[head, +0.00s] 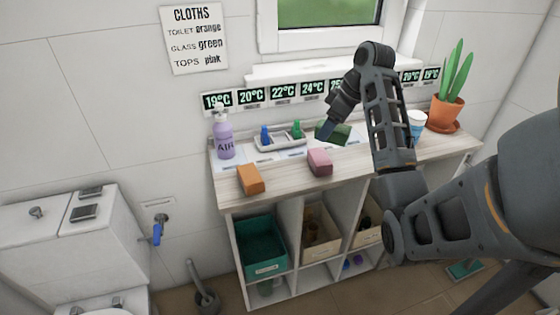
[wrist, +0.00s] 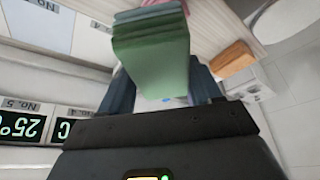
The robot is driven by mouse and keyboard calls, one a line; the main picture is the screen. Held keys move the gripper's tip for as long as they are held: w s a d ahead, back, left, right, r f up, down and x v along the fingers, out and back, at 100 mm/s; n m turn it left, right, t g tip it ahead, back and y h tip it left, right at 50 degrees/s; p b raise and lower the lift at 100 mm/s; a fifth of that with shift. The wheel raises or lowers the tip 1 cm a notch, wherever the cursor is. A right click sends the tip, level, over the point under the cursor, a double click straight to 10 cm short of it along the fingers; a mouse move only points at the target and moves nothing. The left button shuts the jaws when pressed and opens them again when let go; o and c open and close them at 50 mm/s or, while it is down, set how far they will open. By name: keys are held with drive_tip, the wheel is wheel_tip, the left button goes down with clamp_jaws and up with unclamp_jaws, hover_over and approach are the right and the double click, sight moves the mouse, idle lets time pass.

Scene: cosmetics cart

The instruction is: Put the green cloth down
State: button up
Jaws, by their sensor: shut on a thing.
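The green cloth (head: 336,134) is a folded dark green block, held at the back middle of the cart top. In the wrist view the green cloth (wrist: 160,62) fills the space between my fingers. My gripper (head: 325,128) is shut on it, coming from above and right. In the wrist view my gripper (wrist: 165,92) shows a finger on each side of the cloth. The cloth looks close to the cart top (head: 285,178); I cannot tell whether it touches. The pink cloth (head: 319,162) lies in front of it, and the orange cloth (head: 250,180) lies front left.
A purple AIR bottle (head: 223,138) stands at the back left, beside a tray (head: 280,140) with small blue and green items. A potted plant (head: 447,105) and a white-blue cup (head: 416,125) stand at the right. Bare wood shows between the orange and pink cloths.

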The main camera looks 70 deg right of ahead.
drive_tip(key=w+a+f+b, duration=0.1)
drive_tip(key=w+a+f, duration=0.1)
drive_tip(key=w, duration=0.1)
drive_tip(key=w+a+f+b, duration=0.1)
drive_tip(key=w+f+b, duration=0.1)
drive_tip(key=w, duration=0.1)
drive_tip(key=w+a+f+b, duration=0.2)
drive_tip(key=w+f, duration=0.1)
drive_tip(key=w, duration=0.1)
drive_tip(key=shift+a, duration=0.3)
drive_tip(key=shift+w+f, duration=0.1)
drive_tip(key=shift+f, duration=1.9)
drive_tip(key=o, duration=0.9)
drive_tip(key=shift+o, duration=0.2)
drive_tip(key=p+v, duration=0.5)
drive_tip(key=v, duration=0.7)
